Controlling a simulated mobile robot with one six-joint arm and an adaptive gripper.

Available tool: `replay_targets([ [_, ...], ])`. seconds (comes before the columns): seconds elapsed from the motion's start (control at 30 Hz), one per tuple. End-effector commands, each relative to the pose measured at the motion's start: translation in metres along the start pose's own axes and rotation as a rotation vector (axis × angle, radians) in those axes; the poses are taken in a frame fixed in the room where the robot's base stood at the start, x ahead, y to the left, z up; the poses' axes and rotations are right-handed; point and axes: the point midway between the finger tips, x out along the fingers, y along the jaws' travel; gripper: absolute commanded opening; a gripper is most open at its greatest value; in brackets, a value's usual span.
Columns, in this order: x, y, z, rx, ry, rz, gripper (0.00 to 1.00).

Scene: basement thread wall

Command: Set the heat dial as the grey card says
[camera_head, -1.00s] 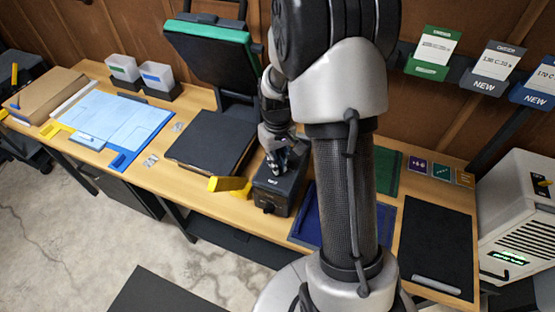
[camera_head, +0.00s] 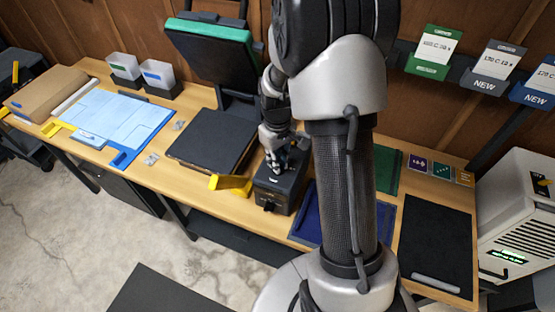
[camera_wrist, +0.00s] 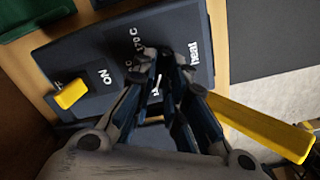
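The heat control box (camera_head: 287,188) is a dark box beside the press, with a yellow lever near it. In the wrist view its top (camera_wrist: 85,50) reads "ON", "heat" and a partly covered "170 C". My gripper (camera_wrist: 158,58) is over the heat dial's place, its fingertips close together. The fingers hide the dial and its setting, so I cannot tell whether they grip it. My gripper (camera_head: 278,168) also shows above the box in the head view. The grey card (camera_head: 497,62), marked "NEW", stands on the wall rail between green and blue cards; its small figures are not surely legible.
A yellow switch (camera_wrist: 72,94) sits beside "ON". A yellow handle (camera_wrist: 262,128) lies close right of my fingers. The open press (camera_head: 210,140) stands left of the box. A blue mat (camera_head: 308,218) lies to the right. A white machine (camera_head: 520,215) stands at far right.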

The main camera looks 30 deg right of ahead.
Motion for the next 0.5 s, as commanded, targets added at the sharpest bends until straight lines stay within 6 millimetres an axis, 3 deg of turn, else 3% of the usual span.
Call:
replay_targets([
  [0.2,0.0001,-0.0001,0.0002,0.002,0.0,0.0,0.3],
  [0.5,-0.0003,-0.0002,0.0003,0.002,-0.001,-0.001,0.3],
])
